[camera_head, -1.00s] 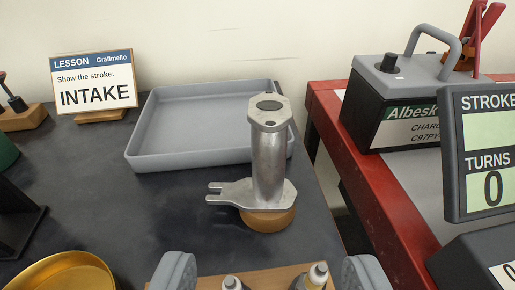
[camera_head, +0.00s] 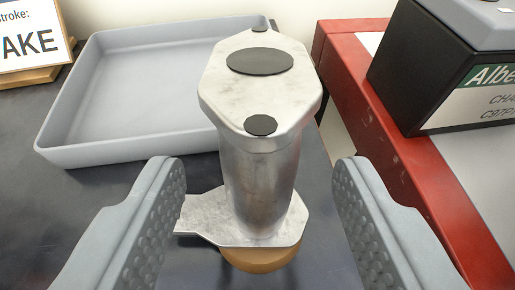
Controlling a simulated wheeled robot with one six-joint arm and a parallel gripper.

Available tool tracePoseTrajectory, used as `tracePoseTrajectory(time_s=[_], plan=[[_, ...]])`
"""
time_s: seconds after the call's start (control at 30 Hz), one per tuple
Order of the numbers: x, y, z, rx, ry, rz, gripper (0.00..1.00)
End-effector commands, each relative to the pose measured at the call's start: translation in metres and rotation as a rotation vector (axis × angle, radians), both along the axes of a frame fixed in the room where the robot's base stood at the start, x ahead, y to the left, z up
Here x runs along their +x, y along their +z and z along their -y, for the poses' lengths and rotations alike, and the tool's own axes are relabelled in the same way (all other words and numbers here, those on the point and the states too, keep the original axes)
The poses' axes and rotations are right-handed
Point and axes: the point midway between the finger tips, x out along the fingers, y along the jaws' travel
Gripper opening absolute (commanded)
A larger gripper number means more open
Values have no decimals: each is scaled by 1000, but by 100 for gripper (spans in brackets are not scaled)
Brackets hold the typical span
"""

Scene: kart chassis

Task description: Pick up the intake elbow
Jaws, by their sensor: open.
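The intake elbow (camera_head: 262,180) is a silver metal tube with a flange at the top and a wider flange at its foot. It stands upright on a round wooden base (camera_head: 262,260). The top flange has dark round openings. My gripper (camera_head: 258,175) is open, with one grey textured finger to the left of the elbow and one to the right. Clear gaps show between the fingers and the tube. The left finger hides part of the foot flange's left side.
A grey tray (camera_head: 75,152) lies behind and left of the elbow, close to it. A lesson sign (camera_head: 30,38) stands at the back left.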

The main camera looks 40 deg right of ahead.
Motion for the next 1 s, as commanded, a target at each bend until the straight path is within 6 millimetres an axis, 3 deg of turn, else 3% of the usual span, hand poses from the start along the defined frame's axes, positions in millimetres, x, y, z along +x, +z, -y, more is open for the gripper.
tracePoseTrajectory(time_s=[0.2,0.43,0.47,0.73,1.0], plan=[[18,-11,18,0,-1,0,53],[20,-12,20,0,0,0,53],[20,-12,20,0,0,0,51],[20,-12,20,0,0,0,0],[20,-12,20,0,0,-1,0]])
